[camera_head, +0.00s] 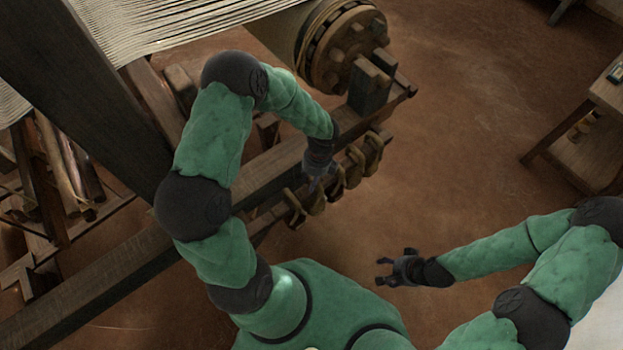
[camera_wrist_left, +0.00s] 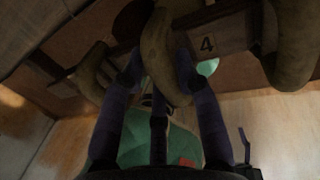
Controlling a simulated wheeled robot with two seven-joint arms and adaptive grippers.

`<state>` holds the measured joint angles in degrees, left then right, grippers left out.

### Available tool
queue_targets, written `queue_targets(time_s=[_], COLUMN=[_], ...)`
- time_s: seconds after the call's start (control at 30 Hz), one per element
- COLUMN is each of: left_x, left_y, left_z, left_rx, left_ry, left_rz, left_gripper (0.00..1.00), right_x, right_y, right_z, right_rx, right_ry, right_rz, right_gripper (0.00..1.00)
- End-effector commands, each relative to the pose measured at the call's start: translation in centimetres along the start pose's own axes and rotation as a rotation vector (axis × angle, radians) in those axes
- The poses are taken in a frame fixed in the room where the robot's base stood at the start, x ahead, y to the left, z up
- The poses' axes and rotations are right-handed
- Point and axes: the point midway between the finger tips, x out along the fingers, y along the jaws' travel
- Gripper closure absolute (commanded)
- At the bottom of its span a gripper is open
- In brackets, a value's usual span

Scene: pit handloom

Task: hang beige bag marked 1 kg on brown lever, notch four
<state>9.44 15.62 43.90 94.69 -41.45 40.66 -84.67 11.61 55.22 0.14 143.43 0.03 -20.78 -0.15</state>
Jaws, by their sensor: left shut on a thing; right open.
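My left gripper (camera_head: 320,176) is at the row of curved tan-brown pieces along the wooden beam. In the left wrist view its fingers (camera_wrist_left: 160,95) are shut on one curved brown piece (camera_wrist_left: 158,45), which comes down between them. A small plate marked 4 (camera_wrist_left: 207,44) is just right of this piece. I cannot make out a beige bag or a 1 kg mark in either view. I cannot tell which part is the brown lever. My right gripper (camera_head: 384,271) is open and empty over the floor.
Similar curved pieces hang beside the held one, one at left (camera_wrist_left: 92,72) and one at right (camera_wrist_left: 295,45). The long wooden beam (camera_head: 265,170) runs to the roller (camera_head: 345,45). A wooden stand (camera_head: 575,155) is at far right. The floor between is clear.

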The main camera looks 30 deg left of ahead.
Motion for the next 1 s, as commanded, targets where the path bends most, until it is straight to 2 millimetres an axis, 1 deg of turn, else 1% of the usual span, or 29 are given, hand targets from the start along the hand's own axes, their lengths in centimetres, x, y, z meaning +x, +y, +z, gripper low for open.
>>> queue_targets(time_s=[0.13,0.17,0.2,0.23,0.27,0.57,0.67,0.77,0.87,1.0], left_x=[0.1,0.1,0.1,0.1,0.1,0.2,-0.2,-1.3,-3.1,-6.0], left_y=[-0.1,-0.1,-0.1,-0.1,0.0,0.1,0.0,-0.1,-0.1,-0.1], left_z=[0.0,0.0,0.0,0.0,0.0,-0.1,-0.1,-0.1,0.0,0.0], left_rx=[0.0,0.0,0.0,0.0,0.0,0.002,0.002,0.001,0.0,0.001], left_ry=[0.0,0.0,0.0,0.0,0.0,0.002,0.001,0.0,-0.001,-0.002], left_rz=[-0.002,-0.002,-0.001,-0.001,-0.001,0.002,0.0,-0.001,-0.004,-0.004], left_gripper=[1.0,0.65,0.54,0.45,0.4,0.4,0.4,0.4,0.4,0.4], right_x=[0.0,0.0,0.0,0.0,0.0,0.0,0.0,0.0,0.0,0.0], right_y=[0.0,0.0,0.0,0.0,0.0,0.0,0.0,0.0,0.0,0.0], right_z=[0.0,0.0,0.0,0.0,0.0,0.0,0.0,0.0,0.0,0.0], right_rx=[0.0,0.0,0.0,0.0,0.0,0.0,0.0,0.0,0.0,0.0], right_ry=[0.0,0.0,0.0,0.0,0.0,0.0,0.0,0.0,0.0,0.0], right_rz=[0.0,0.0,0.0,0.0,0.0,0.0,0.0,0.0,0.0,0.0], right_gripper=[0.4,0.4,0.4,0.4,0.4,0.4,0.4,0.4,0.4,0.4])
